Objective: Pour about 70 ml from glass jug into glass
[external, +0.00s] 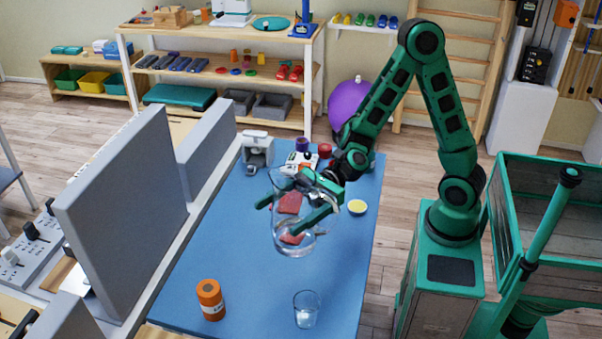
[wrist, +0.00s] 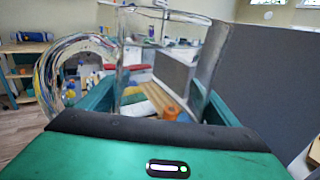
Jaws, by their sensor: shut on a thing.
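The clear glass jug (external: 286,232) is held upright by my gripper (external: 290,210), above the blue table. My gripper's two green fingers sit on either side of the jug. In the wrist view the jug (wrist: 160,75) fills the space between the fingers, with its handle (wrist: 65,75) to the left. I cannot tell how much liquid is in the jug. The glass (external: 307,310) stands upright near the front of the table, in front of the jug and slightly right of it. It seems to hold a little clear content low down.
An orange bottle (external: 211,300) stands left of the glass on the blue table (external: 250,285). A yellow-topped dish (external: 357,207), a white device (external: 258,150) and a purple roll (external: 302,144) are farther back. A grey panel (external: 125,215) borders the left side.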

